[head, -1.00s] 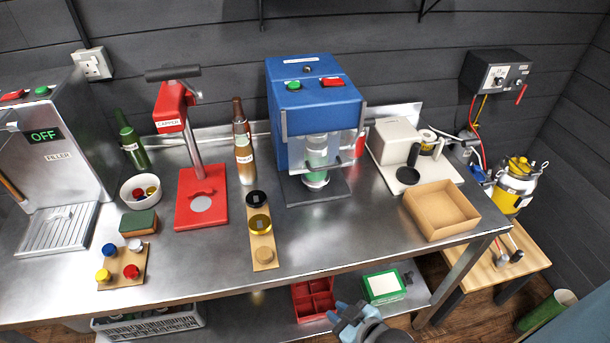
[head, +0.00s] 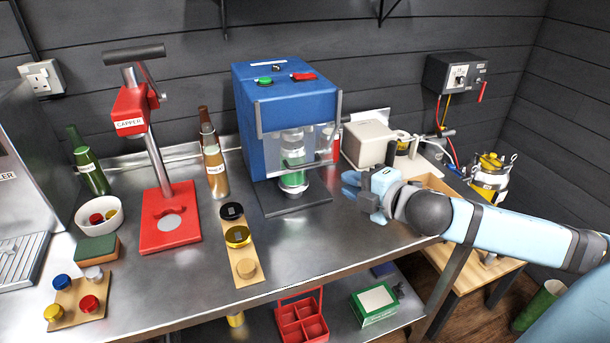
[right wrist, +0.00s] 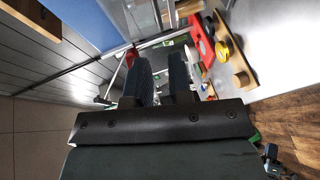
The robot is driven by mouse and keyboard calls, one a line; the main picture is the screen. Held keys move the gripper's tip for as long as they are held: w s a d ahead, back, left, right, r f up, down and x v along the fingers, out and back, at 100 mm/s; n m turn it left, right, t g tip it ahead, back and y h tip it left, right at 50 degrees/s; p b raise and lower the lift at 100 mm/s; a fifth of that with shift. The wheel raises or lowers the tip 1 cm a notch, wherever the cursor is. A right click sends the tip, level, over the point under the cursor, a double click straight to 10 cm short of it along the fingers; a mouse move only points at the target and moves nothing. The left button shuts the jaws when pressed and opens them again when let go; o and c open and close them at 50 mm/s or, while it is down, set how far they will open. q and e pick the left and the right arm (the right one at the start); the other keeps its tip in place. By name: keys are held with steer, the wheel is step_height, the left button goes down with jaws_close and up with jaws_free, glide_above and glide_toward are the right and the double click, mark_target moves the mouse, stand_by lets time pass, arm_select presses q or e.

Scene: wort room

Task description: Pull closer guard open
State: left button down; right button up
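The closer (head: 282,102) is a blue machine standing at the back of the steel bench, and part of its blue body (right wrist: 90,18) shows in the right wrist view. Its clear guard (head: 323,148) hangs across the front between metal side bars and looks closed. A can with a green band stands behind the guard. My right gripper (head: 350,186) is in front and to the right of the closer, apart from the guard. In the right wrist view its two dark fingers (right wrist: 162,68) are apart with nothing between them. My left gripper is in no view.
The red capper (head: 168,218) and a brown bottle (head: 215,172) stand left of the closer. A board with lids (head: 240,258) lies in front of it. A white device (head: 368,143) and a cardboard tray (head: 432,182) are at the right.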

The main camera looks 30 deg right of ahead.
mark_target(307, 166)
steer(key=x, duration=0.9)
steer(key=p+x, duration=0.1)
steer(key=x, duration=0.3)
steer(key=shift+w+a+r, duration=0.1)
steer(key=shift+w+r, duration=0.1)
steer(key=shift+w, duration=0.2)
jaws_close()
